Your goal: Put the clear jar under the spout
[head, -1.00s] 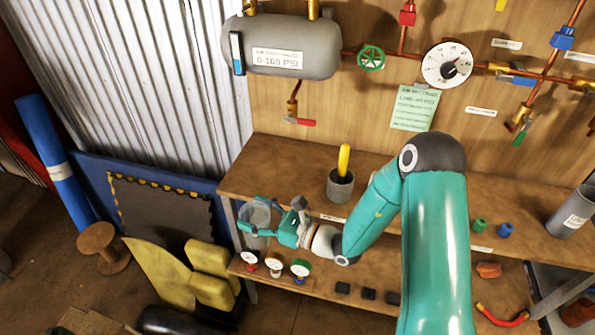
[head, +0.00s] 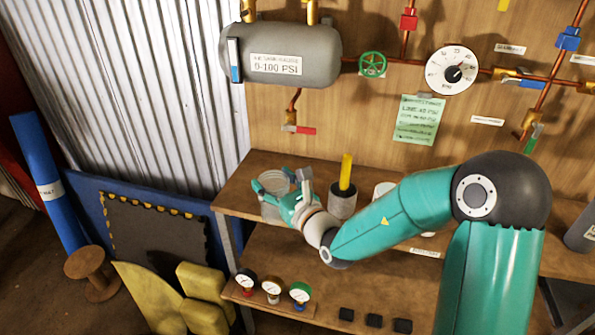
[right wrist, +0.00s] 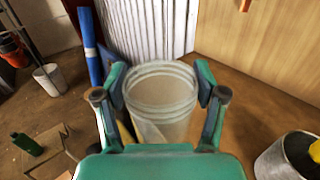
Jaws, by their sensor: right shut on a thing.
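The clear jar (head: 273,208) is at the left end of the wooden shelf in the head view. My right gripper (head: 281,184) is shut on it, one finger on each side. In the right wrist view the jar (right wrist: 160,105) stands upright between the fingers, its open mouth showing and looking empty. I cannot tell whether its base touches the shelf. The spout (head: 292,117), a brass valve with a red lever on a copper pipe, hangs under the grey tank, above and slightly right of the jar. My left gripper is not in view.
A grey cup (head: 343,203) with a yellow-handled tool stands on the shelf (head: 240,190) just right of my gripper. A white container (head: 384,190) is partly hidden behind my arm. Several small gauges (head: 272,287) sit on the lower shelf. The grey tank (head: 280,53) hangs above.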

